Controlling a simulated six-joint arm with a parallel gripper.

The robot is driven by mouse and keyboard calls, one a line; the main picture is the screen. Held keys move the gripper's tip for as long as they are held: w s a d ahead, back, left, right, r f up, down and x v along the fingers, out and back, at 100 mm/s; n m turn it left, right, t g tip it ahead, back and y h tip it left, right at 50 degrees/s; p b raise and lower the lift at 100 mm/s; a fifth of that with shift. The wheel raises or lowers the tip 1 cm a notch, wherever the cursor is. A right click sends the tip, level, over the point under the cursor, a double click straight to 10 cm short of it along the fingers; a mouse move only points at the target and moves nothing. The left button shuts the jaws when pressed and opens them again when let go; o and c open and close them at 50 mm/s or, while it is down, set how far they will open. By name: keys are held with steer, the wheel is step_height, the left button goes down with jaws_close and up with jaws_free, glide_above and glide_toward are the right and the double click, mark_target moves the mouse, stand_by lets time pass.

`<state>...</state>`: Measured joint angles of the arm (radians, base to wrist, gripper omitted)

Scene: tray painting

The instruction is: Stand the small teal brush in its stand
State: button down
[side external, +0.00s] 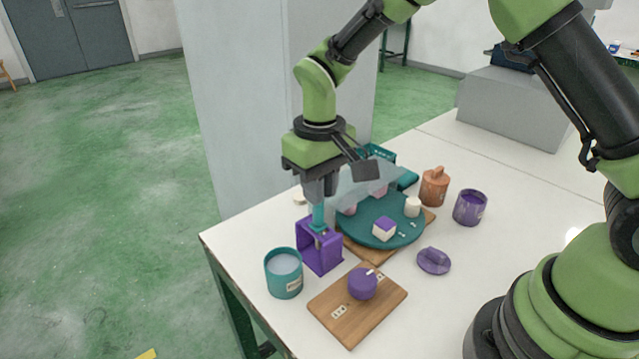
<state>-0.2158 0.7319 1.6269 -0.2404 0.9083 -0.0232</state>
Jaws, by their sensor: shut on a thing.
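My gripper (319,198) points down at the near left part of the white table and is shut on the small teal brush (319,216). The brush is upright, and its upper part is hidden between the fingers. Directly below is the purple stand (309,253), a box-like frame with an open front. The brush's lower part meets the top of the stand. I cannot tell from this view how far it passes through the top.
A teal cup (284,281) stands close to the stand. A wooden board (340,325) bears a purple round piece (362,283). Behind is a round teal tray (355,225) with small blocks. A purple lump (433,261), purple cup (470,208) and orange jar (434,187) stand right.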

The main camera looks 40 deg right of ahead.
steer(key=c, duration=0.5)
jaws_free()
steer(key=shift+r, duration=3)
